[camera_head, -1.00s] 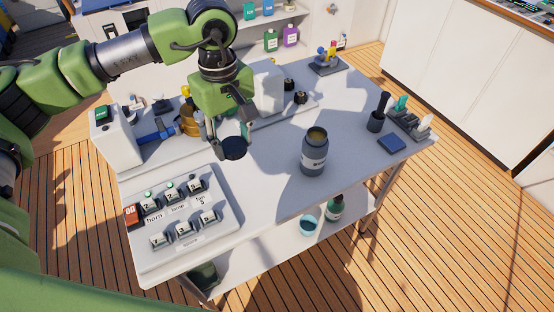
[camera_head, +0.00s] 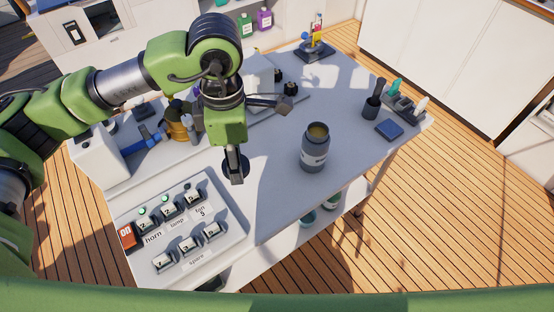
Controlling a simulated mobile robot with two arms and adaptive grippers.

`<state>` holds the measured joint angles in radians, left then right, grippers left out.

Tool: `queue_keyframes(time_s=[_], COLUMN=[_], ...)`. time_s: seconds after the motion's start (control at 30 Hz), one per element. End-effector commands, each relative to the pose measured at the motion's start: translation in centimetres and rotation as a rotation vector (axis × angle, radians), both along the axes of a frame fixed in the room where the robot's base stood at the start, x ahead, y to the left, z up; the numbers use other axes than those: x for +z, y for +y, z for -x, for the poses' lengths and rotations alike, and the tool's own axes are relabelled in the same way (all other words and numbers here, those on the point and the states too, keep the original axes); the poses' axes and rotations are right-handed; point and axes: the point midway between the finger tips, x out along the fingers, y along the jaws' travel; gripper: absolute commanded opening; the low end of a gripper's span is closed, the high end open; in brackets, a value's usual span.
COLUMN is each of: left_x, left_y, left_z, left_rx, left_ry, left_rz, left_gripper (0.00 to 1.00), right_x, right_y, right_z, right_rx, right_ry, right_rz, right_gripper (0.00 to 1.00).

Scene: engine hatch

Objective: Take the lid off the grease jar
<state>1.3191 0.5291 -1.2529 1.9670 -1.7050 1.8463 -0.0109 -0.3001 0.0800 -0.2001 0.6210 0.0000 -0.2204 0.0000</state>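The grease jar (camera_head: 314,156) stands upright on the white table. It is grey with a white label, its mouth is uncovered, and yellowish grease shows inside. The dark round lid (camera_head: 244,167) is left of the jar, at or close to the table top, partly hidden by a finger. My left gripper (camera_head: 259,142) is above and in front of the lid with its fingers spread wide. One finger points down across the lid and another sticks out to the right. My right gripper is not in view.
A switch panel (camera_head: 178,228) with several labelled switches is at the front left. A blue pad (camera_head: 390,130) and a dark cup (camera_head: 372,106) are at the right. A small stand (camera_head: 315,50) is at the back.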

Motion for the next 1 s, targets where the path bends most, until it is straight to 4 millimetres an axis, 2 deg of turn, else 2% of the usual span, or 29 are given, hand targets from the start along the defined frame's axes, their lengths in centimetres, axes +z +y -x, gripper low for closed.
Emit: queue_keyframes(time_s=[0.7,1.0], left_x=[-0.6,-0.5], left_y=[-6.9,-9.0], left_z=[3.4,4.6], left_rx=[1.169,1.563], left_ry=[-0.017,-0.017], left_rz=[0.006,0.012], left_gripper=[0.13,0.13], right_x=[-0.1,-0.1], right_y=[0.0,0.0], right_z=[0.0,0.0], right_rx=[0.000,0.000], right_ry=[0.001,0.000], right_rz=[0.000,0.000], right_gripper=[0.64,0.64])
